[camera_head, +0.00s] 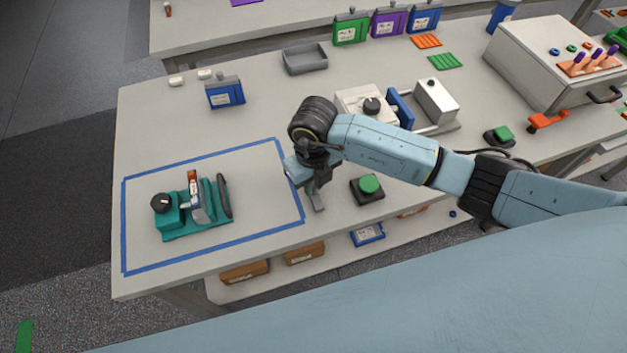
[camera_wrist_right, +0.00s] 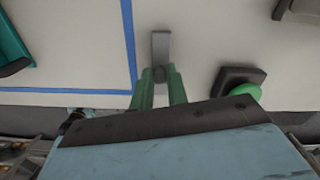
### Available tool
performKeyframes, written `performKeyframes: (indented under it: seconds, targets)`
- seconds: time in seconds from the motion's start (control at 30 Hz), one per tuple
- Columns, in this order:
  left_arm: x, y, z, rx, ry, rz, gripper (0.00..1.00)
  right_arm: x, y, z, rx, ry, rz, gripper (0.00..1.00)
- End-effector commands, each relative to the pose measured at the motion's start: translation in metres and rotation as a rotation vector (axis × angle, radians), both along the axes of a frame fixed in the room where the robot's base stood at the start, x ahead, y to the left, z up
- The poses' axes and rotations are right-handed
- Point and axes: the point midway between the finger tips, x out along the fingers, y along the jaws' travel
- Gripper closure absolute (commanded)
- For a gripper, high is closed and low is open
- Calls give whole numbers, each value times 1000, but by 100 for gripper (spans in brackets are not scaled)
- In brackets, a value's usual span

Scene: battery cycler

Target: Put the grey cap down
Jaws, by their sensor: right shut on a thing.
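The grey cap (camera_head: 317,199) is a small, long grey piece at the tip of my right gripper (camera_head: 311,184), right of the blue-taped area. In the right wrist view, the grey cap (camera_wrist_right: 161,46) sticks out beyond the two green fingers of my right gripper (camera_wrist_right: 159,76), which are shut on its near end. The cap is at or just above the table top; I cannot tell whether it touches. My left gripper is not in view.
A teal fixture (camera_head: 198,212) stands inside the blue tape outline (camera_head: 212,158). A green push button (camera_head: 369,185) is close to the right of the cap. A grey tray (camera_head: 305,60) and blue container (camera_head: 225,93) stand farther back.

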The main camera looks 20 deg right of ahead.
Motion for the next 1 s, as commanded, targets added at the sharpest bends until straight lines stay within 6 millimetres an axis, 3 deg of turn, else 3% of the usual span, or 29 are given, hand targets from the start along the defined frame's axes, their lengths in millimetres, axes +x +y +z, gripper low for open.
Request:
performKeyframes:
  seconds: [0.17,0.2,0.37,0.73,1.0]
  targets:
    - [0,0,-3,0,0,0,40,0,0,-4,0,0,0,100]
    - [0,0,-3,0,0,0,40,0,0,-4,0,0,0,82]
    - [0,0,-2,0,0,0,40,0,0,-3,0,1,0,63]
    - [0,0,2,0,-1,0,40,0,0,3,0,0,0,63]
    - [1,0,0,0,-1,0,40,1,0,54,1,-5,1,63]
